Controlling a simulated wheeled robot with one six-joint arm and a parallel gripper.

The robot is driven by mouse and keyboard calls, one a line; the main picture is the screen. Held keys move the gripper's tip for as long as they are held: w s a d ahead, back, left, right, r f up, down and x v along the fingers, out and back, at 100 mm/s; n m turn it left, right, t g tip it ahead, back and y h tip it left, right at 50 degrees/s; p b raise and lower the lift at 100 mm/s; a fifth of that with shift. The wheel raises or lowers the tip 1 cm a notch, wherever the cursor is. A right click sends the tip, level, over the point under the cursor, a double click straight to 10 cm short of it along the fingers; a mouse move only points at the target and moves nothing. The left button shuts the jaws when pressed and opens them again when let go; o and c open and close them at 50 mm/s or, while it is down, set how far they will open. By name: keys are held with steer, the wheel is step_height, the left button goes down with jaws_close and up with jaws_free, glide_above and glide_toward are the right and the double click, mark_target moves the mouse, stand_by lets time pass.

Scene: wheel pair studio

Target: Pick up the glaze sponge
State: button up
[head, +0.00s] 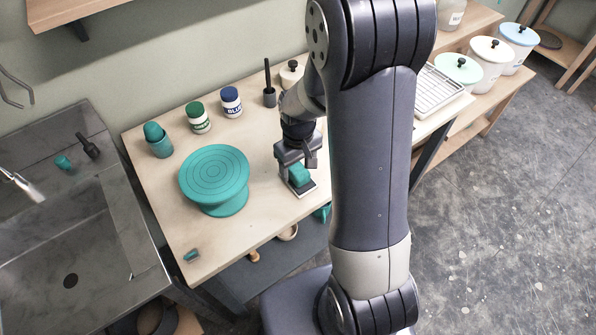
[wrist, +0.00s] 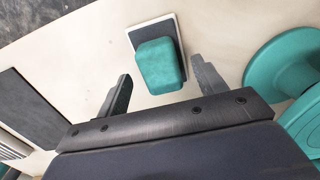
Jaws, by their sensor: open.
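The glaze sponge is a teal rounded block (wrist: 160,65) on a small dark pad with a pale rim (wrist: 149,30). It also shows on the worktable in the head view (head: 299,175). My gripper (wrist: 160,88) is open and empty. Its two fingers point toward the sponge, one to its left and one to its right in the wrist view, with space on each side. In the head view my gripper (head: 296,165) is just above and behind the sponge. I cannot tell the exact height left between the fingertips and the sponge.
A teal turntable (head: 214,175) stands left of the sponge. Two labelled jars (head: 198,117) (head: 231,101) and a teal cup (head: 159,145) stand toward the back. A sink (head: 70,230) adjoins the table's left. A wire rack (head: 437,92) is at right. The table front is mostly clear.

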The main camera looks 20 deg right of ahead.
mark_target(298, 169)
steer(key=shift+f, duration=1.1)
steer(key=shift+c, duration=0.4)
steer(key=c, duration=1)
steer(key=shift+o, duration=0.2)
step_height(298, 169, up, 10)
steer(key=shift+r, duration=0.1)
